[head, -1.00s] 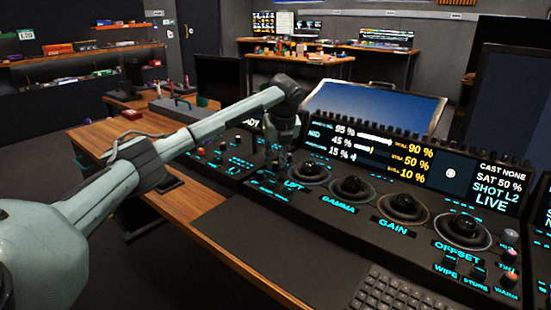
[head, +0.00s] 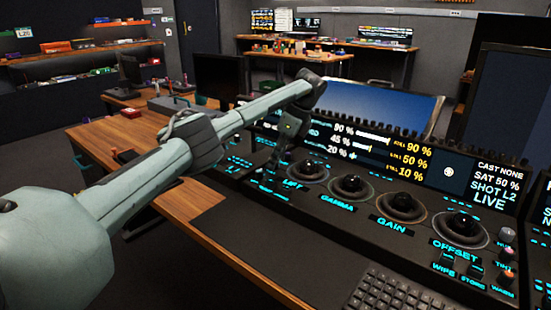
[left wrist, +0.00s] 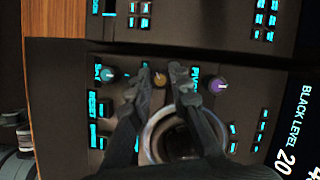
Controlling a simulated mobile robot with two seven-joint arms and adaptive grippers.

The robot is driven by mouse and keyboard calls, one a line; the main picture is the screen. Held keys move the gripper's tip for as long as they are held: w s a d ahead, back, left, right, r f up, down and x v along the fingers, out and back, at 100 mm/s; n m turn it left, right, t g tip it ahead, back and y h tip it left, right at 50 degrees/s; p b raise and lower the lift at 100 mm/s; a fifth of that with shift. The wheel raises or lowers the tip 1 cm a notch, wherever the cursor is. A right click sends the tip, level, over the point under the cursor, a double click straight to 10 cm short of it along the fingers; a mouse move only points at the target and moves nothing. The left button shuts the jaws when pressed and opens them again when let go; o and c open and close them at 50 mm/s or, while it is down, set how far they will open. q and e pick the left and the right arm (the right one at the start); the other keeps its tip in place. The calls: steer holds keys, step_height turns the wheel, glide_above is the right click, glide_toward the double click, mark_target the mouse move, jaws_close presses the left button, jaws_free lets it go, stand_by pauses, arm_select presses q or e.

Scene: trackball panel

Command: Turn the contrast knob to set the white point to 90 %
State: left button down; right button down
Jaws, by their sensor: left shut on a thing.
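My left gripper (head: 276,166) reaches down to the panel left of the LIFT trackball (head: 308,170). In the left wrist view, its two fingers (left wrist: 162,75) are shut on a small orange knob (left wrist: 160,80), one on each side. The knob's label is hidden, so I cannot read whether it says contrast. A teal knob (left wrist: 107,75) and a purple knob (left wrist: 218,85) stand in the same row. The display (head: 385,150) shows white readings of 90 %, 45 % and 20 %, beside yellow figures of 90 %, 50 % and 10 %. My right gripper is not in view.
More trackballs for GAMMA (head: 352,187) and GAIN (head: 403,205), and one by OFFSET (head: 460,227), continue to the right. A keyboard (head: 390,290) lies at the front. The wooden desk (head: 180,200) is mostly clear on the left.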

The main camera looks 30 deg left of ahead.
arm_select(q)
steer(key=shift+r+n+g, duration=0.1)
steer(key=shift+n+g, duration=0.3)
steer(key=shift+n, duration=0.7)
steer(key=c, duration=1.4)
jaws_free()
steer(key=v, duration=0.7)
steer(key=shift+r, duration=0.25)
steer(key=shift+f, duration=0.1)
